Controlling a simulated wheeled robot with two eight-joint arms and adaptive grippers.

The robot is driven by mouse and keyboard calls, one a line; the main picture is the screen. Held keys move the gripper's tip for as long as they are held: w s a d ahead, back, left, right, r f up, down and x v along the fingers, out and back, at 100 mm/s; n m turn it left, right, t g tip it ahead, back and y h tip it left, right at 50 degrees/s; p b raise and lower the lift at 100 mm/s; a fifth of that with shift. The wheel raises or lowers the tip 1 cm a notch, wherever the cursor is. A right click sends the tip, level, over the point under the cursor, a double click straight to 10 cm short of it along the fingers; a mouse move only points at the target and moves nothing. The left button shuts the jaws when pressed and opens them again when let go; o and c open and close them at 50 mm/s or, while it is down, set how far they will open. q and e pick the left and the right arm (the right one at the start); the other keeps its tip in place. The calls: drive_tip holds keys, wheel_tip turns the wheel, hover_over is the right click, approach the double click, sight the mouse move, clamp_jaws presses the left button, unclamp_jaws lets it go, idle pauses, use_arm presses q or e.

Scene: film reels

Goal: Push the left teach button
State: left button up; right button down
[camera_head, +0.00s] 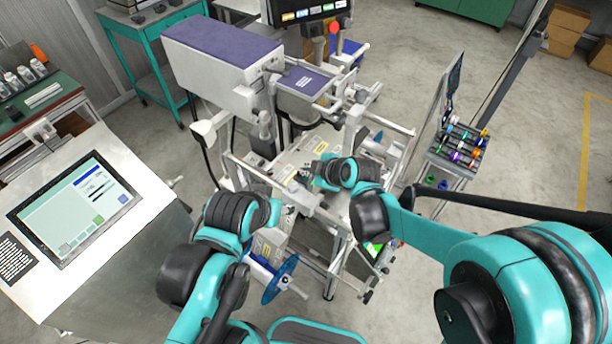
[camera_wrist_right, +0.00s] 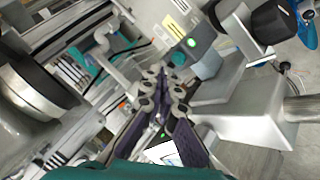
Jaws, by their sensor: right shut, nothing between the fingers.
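A small green-lit round button (camera_wrist_right: 191,42) shows in the right wrist view on a grey housing of the machine. I cannot tell whether it is the left teach button; no label is readable. My right gripper (camera_wrist_right: 163,74) is shut and empty, its dark-padded fingers pointing toward the machine, with the tips below and left of the green button in the picture. In the head view my right gripper (camera_head: 308,178) is over the middle of the machine, partly hidden by its wrist. My left gripper (camera_head: 296,198) is near the machine's front; its fingers are not clear.
The film machine (camera_head: 222,70) has rails and rods close around both grippers. A blue reel (camera_head: 280,279) sits low at its front. A touchscreen console (camera_head: 75,208) stands at left. A rack of colored items (camera_head: 462,145) stands at right. Open floor lies farther right.

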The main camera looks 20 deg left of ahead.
drive_tip(key=shift+r+p, duration=1.95)
drive_tip(key=shift+r, duration=0.6)
drive_tip(key=shift+f, duration=0.1)
drive_tip(key=m+h+b, duration=0.2)
drive_tip(key=m+b, duration=0.1)
drive_tip(key=m, duration=0.1)
approach(308, 179)
drive_tip(key=w+d+r, duration=0.2)
drive_tip(key=w+d, duration=0.1)
drive_tip(key=d, duration=0.1)
drive_tip(key=s+d+f+m+h+b, duration=0.1)
drive_tip(key=s+d+m+b, duration=0.1)
drive_tip(key=s+d+m, duration=0.3)
drive_tip(key=s+d+f+m+t+h+b, duration=0.1)
drive_tip(key=s+d+m, duration=0.4)
drive_tip(key=d, duration=0.6)
drive_tip(key=s+d+f+m+h+b, duration=0.2)
drive_tip(key=s+d+m, duration=0.3)
drive_tip(key=d, duration=0.3)
drive_tip(key=shift+h+b, duration=0.45)
drive_tip(key=shift+h, duration=0.15)
